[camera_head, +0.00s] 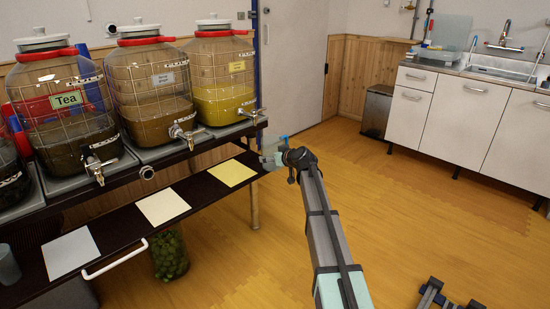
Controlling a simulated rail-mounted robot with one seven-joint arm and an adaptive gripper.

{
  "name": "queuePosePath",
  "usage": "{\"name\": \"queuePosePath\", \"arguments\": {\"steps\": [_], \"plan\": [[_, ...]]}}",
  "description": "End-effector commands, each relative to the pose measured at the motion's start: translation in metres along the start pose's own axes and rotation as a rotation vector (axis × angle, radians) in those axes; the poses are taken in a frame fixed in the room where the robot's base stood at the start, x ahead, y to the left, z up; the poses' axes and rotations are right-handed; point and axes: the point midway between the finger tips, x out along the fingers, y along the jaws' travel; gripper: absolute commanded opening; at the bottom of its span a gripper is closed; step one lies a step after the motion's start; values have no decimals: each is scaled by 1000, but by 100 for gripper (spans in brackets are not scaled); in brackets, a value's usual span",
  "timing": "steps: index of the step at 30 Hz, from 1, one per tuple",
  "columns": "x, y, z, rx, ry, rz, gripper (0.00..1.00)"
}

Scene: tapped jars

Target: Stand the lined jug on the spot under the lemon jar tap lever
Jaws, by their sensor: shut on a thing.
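The lemon jar (220,80) is the right one of the row, with yellow liquid and a small yellow label. Its tap (250,113) with a metal lever points out to the front right. A pale yellow square (231,173) lies on the dark lower shelf below that jar. My gripper (276,154) is at the shelf's right end, right of the yellow square. It is shut on a small, pale, see-through vessel, apparently the lined jug (270,144). My wrist hides part of it, and its lines are too small to make out.
The tea jar (65,98) and a brown-liquid jar (152,85) stand to the left, their taps jutting forward. A cream square (163,206), a grey-white square (71,254) and a grey cup (7,265) are on the lower shelf (120,232). Open floor lies right.

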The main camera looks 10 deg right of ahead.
Motion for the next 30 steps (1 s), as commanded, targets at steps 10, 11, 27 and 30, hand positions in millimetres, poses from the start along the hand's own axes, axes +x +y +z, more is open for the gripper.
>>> {"name": "queuePosePath", "arguments": {"steps": [10,11,27,30], "plan": [[27,-4,-6,0,1,1,53],[29,-5,-7,0,1,1,53],[69,-13,-24,0,1,1,53],[76,-15,-27,1,1,0,53]]}}
